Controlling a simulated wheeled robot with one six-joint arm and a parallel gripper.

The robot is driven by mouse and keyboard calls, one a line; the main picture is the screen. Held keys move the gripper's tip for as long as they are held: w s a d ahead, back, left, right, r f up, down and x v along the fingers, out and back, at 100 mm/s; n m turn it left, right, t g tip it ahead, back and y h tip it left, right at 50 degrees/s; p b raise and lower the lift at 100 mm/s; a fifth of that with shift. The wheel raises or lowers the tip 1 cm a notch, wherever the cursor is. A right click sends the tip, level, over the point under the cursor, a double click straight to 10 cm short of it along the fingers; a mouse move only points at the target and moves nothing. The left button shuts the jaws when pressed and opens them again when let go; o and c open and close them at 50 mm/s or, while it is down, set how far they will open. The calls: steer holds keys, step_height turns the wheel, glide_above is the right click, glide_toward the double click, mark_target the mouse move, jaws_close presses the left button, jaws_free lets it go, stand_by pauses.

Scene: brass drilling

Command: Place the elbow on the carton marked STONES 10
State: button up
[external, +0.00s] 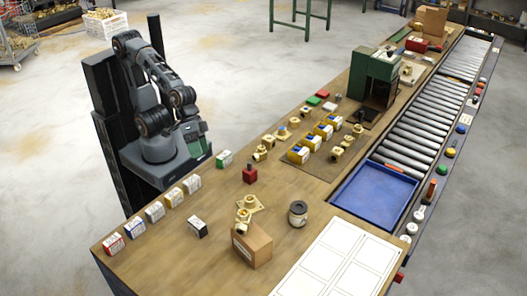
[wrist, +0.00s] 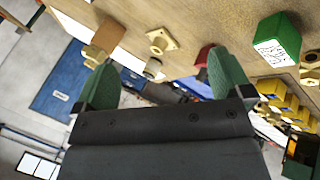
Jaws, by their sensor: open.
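Several small labelled cartons stand along the table's near-left side; I cannot read their labels in the external view. A green one (external: 224,159) also shows in the wrist view (wrist: 275,40), its handwriting too small to read surely.
A brass flange (external: 250,203), a dark canister (external: 298,214) and a red block (external: 249,174) stand mid-table. Brass fittings and yellow boxes (external: 298,154) crowd a brown mat. A blue tray (external: 374,192) and a roller conveyor (external: 425,117) lie along the right.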

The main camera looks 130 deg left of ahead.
steer(key=s+a+f+m+g+y, duration=0.2)
steer(key=s+a+m, duration=0.4)
steer(key=s, duration=0.3)
steer(key=shift+a+f+m+g+y, duration=0.25)
steer(key=shift+f+m+g+y, duration=0.3)
steer(key=shift+m, duration=0.35)
steer(key=shift+r, duration=0.1)
steer(key=shift+r+h+p, duration=0.25)
steer(key=shift+r+p, duration=0.5)
steer(key=shift+r, duration=0.2)
